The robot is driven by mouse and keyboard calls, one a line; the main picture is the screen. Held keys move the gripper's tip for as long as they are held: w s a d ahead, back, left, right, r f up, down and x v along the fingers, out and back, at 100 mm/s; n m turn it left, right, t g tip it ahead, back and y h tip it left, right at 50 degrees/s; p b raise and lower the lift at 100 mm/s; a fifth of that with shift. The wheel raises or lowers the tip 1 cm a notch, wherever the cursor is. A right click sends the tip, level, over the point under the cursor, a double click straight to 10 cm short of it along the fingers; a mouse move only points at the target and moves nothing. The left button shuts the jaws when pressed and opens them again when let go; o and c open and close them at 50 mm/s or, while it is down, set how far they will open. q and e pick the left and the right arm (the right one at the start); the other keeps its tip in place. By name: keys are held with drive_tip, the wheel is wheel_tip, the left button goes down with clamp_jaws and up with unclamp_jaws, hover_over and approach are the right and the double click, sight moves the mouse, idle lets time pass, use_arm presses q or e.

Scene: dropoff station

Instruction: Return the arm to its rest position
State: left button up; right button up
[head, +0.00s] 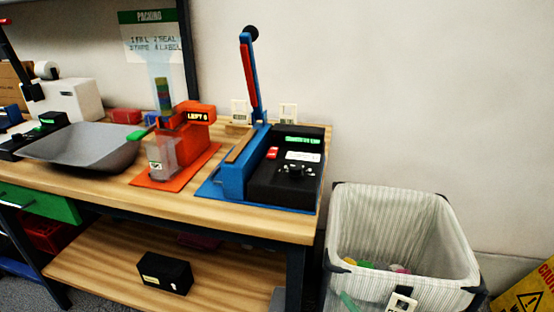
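Neither of my arms nor either gripper shows in the head view. The packing bench (283,228) fills the left and middle of the view, with a wooden top and a lower shelf. On its top stands a blue and black sealing machine (233,178) with its long lever raised. Left of it is an orange dispenser (187,133) with a clear upright tube and a clear container at its front.
A grey scale pan (82,147) sits at the bench's left. A striped laundry-type bin (396,225) with coloured items inside stands right of the bench. A yellow caution sign (526,292) is at the lower right. A black box (165,273) lies on the lower shelf.

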drive_tip(key=s+d+f+m+g+h, duration=0.3)
drive_tip(key=s+f+m+g, duration=0.2)
drive_tip(key=s+f+m, duration=0.55)
use_arm(q)
wheel_tip(320, 180, up, 13)
drive_tip(key=s+a+p, duration=0.2)
drive_tip(key=p, duration=1.7)
drive_tip(key=shift+s+a+n+g+y+p, duration=0.25)
drive_tip(key=shift+s+n+g+y+p, duration=0.05)
drive_tip(key=shift+s+n+y+p, duration=0.1)
use_arm(e)
wheel_tip(320, 180, up, 11)
drive_tip(key=s+d+m+g+h, duration=0.1)
drive_tip(key=s+d, duration=0.1)
drive_tip(key=shift+s+d+m+g, duration=0.2)
drive_tip(key=shift+s+m+g, duration=0.1)
drive_tip(key=shift+s+m, duration=0.1)
